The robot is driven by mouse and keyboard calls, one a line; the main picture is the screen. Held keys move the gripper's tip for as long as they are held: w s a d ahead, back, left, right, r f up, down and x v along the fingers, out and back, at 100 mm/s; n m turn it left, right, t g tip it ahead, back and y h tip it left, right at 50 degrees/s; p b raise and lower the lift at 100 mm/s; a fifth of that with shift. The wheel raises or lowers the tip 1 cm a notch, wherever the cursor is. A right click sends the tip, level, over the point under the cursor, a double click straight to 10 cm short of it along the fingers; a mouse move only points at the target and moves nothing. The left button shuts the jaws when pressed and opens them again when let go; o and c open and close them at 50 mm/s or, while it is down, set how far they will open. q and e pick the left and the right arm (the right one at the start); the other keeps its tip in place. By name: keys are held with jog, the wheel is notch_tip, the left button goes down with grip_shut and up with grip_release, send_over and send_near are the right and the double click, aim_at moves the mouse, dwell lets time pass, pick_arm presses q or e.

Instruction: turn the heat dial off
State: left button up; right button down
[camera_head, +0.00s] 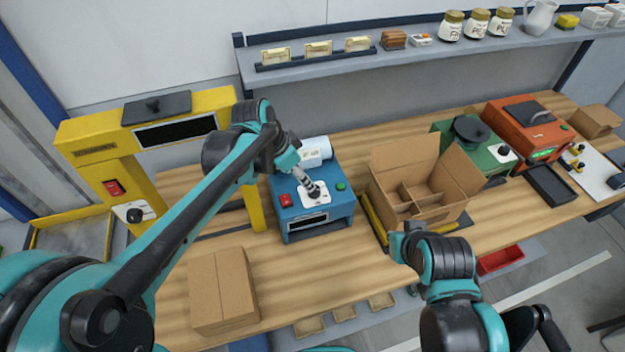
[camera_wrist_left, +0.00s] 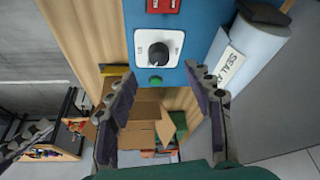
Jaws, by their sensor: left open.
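The dial (camera_wrist_left: 158,54) is a black knob with a pale pointer mark on a white plate, on the blue machine (camera_head: 295,222). In the left wrist view the pointer slants toward the lower right; any label is too small to read. In the head view my left gripper (camera_head: 312,190) is over the white plate and partly hides the knob. In the left wrist view its two fingers (camera_wrist_left: 160,76) are spread wide, empty, with the knob beyond their tips. My right gripper (camera_head: 403,243) is near the open carton, its fingers unclear.
A red switch (camera_head: 286,200) and a green button (camera_head: 341,186) flank the dial. A white roll (camera_head: 316,150) is behind it. An open carton (camera_head: 410,194) stands right, a closed box (camera_head: 222,288) front left. A yellow frame (camera_head: 150,160) stands left.

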aim_at(314, 191)
pick_arm(q)
jog(key=shift+w+d+f, duration=0.2)
jog(key=shift+d+f, duration=0.2)
jog(key=shift+f, duration=0.1)
jog(key=b+x, duration=0.2)
jog(key=x, duration=0.4)
jog(key=shift+d+f, duration=0.2)
jog(key=shift+f, duration=0.15)
jog(key=c, duration=1.2)
